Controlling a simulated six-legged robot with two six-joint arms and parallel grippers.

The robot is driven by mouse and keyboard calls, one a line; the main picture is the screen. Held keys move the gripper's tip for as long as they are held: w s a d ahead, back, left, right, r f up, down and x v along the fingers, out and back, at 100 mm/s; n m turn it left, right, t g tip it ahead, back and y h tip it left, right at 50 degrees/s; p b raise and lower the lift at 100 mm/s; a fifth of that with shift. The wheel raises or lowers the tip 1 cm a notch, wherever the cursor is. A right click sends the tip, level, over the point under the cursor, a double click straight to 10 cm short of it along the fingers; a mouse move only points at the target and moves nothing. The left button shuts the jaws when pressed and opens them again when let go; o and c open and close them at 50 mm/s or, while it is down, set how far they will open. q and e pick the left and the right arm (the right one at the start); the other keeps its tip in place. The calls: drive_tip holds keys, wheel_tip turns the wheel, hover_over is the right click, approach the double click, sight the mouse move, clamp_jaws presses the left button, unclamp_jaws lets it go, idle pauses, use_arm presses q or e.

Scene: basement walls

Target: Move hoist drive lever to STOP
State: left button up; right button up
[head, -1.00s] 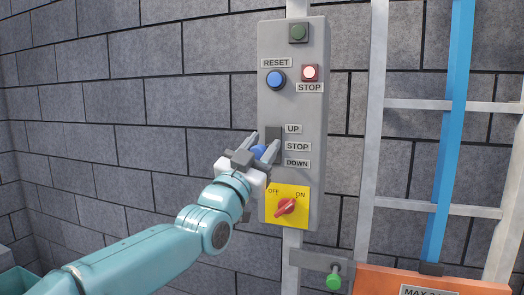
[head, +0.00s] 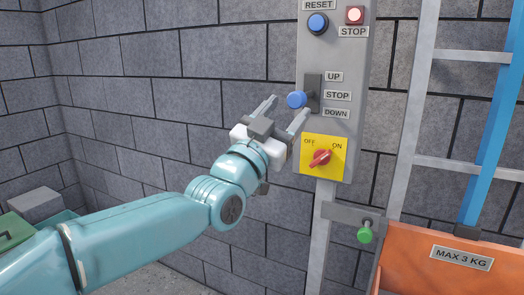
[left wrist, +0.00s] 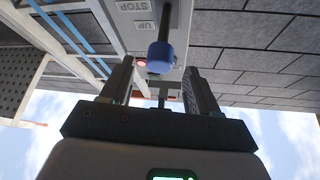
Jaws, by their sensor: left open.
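The hoist lever has a blue knob (head: 297,100) standing out from a dark slot (head: 314,88) on the grey control panel (head: 342,50). The knob shows about level with the STOP label (head: 338,96), between UP (head: 334,77) and DOWN (head: 336,113); its exact setting is hard to tell. My left gripper (head: 287,106) is open just below and in front of the knob. In the left wrist view the knob (left wrist: 160,57) shows between the spread fingers (left wrist: 158,68), with a gap each side. My right gripper is not in view.
Below the lever is a red OFF/ON switch (head: 320,158) on a yellow plate. Above are a blue RESET button (head: 317,23) and a lit STOP button (head: 354,15). A green knob (head: 364,233), an orange bin (head: 440,262) and a ladder-like frame (head: 421,100) stand at the right.

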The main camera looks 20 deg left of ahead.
use_arm(q)
drive_tip(key=b+v, duration=0.1)
drive_tip(key=v, duration=0.8)
drive_tip(key=shift+s+f+b, duration=0.15)
drive_tip(key=shift+s+b, duration=0.2)
